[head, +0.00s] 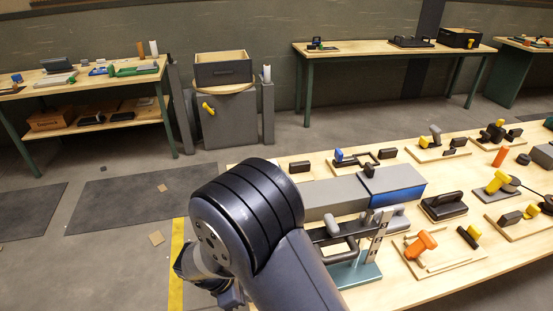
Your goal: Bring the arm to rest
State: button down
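My arm (250,225) rises from the bottom middle of the head view and bends at a large dark joint. Beyond the joint it points down to the lower left. The end of the arm (205,275) is partly visible there, beside the table's left end and over the floor near the yellow stripe. The joint hides much of it, so the fingertips are not clearly seen. I cannot tell whether the gripper is open or shut, or whether it holds anything.
A long wooden table (375,296) at right bears a grey and blue box (398,186), an orange-handled tool (421,243) and several fixtures close to my arm. A stand with a dark bin (222,70) and other benches stand behind. The floor (120,255) at left is mostly clear.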

jog(key=s+a+r+b, duration=0.1)
jog(key=a+r, duration=0.3)
jog(key=a, duration=0.3)
jog(key=shift+s+r+b, duration=0.2)
jog(key=shift+s+b, duration=0.1)
jog(key=shift+b, duration=0.05)
jog(key=shift+d+r, duration=0.1)
jog(key=shift+d, duration=0.05)
